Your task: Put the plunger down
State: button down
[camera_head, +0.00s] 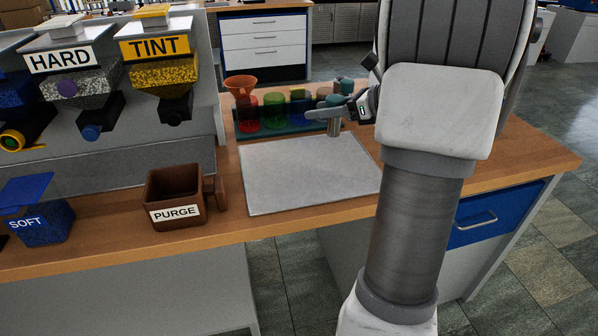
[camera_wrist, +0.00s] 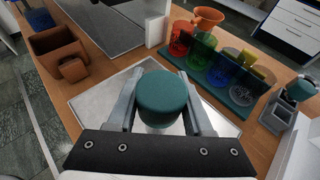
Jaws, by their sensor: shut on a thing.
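The plunger has a round teal cap (camera_wrist: 162,92) and a metal body (camera_head: 333,128) below it. My gripper (camera_wrist: 162,104) is shut on it, with one finger on each side of the cap in the wrist view. In the head view my gripper (camera_head: 328,112) is at the far right part of the pale grey mat (camera_head: 305,180), and the plunger looks upright. The mat also shows under the plunger in the wrist view (camera_wrist: 88,103). I cannot tell whether the plunger's base touches the mat; the cap and fingers hide much of it.
A teal rack (camera_wrist: 238,96) with several coloured cups stands behind the mat, an orange funnel (camera_head: 240,84) at its left end. A grey holder (camera_wrist: 277,116) with a teal-topped thing stands to its right. The brown PURGE container (camera_head: 172,198) is left of the mat. The mat's front is clear.

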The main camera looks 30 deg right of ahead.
jog(key=w+a+f+b, duration=0.1)
jog(key=a+f, duration=0.1)
jog(key=a, duration=0.1)
jog(key=w+a+f+b, duration=0.1)
jog(key=a+f, duration=0.1)
jog(key=a, duration=0.2)
jog(key=w+a+f+b, duration=0.1)
jog(key=a+f+b, duration=0.1)
jog(key=a+f, duration=0.1)
jog(key=shift+w+a, duration=0.15)
jog(key=shift+a, duration=0.6)
jog(key=shift+f+b, duration=0.95)
jog(key=shift+f, duration=1.05)
jog(key=shift+f, duration=0.25)
jog(key=shift+c, duration=1.5)
grip_release()
jog(key=shift+r, duration=0.1)
jog(key=shift+r, duration=0.1)
jog(key=shift+r, duration=0.2)
jog(key=p+v, duration=0.3)
jog(key=v, duration=0.9)
